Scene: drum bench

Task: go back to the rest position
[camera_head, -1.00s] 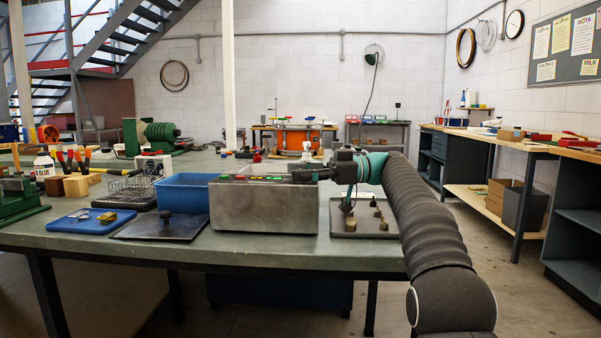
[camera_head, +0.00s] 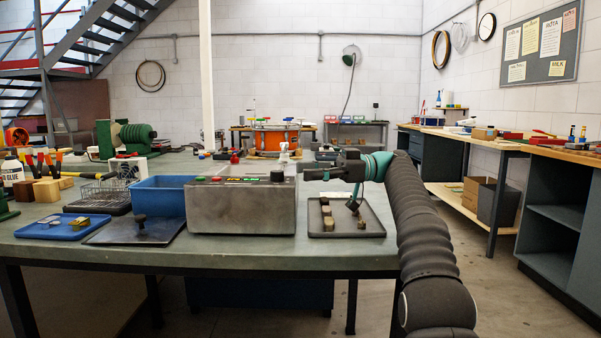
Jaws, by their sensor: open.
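My gripper (camera_head: 312,174) is at the end of my arm, over the back part of the dark tray, just right of the grey metal box. It points left and is open, with nothing seen between its fingers. The metal box (camera_head: 241,212) stands on the bench with a dark round knob (camera_head: 277,177) at its top right. The dark tray (camera_head: 372,229) holds several small brownish blocks (camera_head: 328,222).
A blue bin (camera_head: 160,198) stands left of the metal box. A dark plate with a knob (camera_head: 138,232) and a blue tray (camera_head: 62,227) lie at the front left. A wire basket (camera_head: 105,193) is behind them. The bench front (camera_head: 230,250) is clear.

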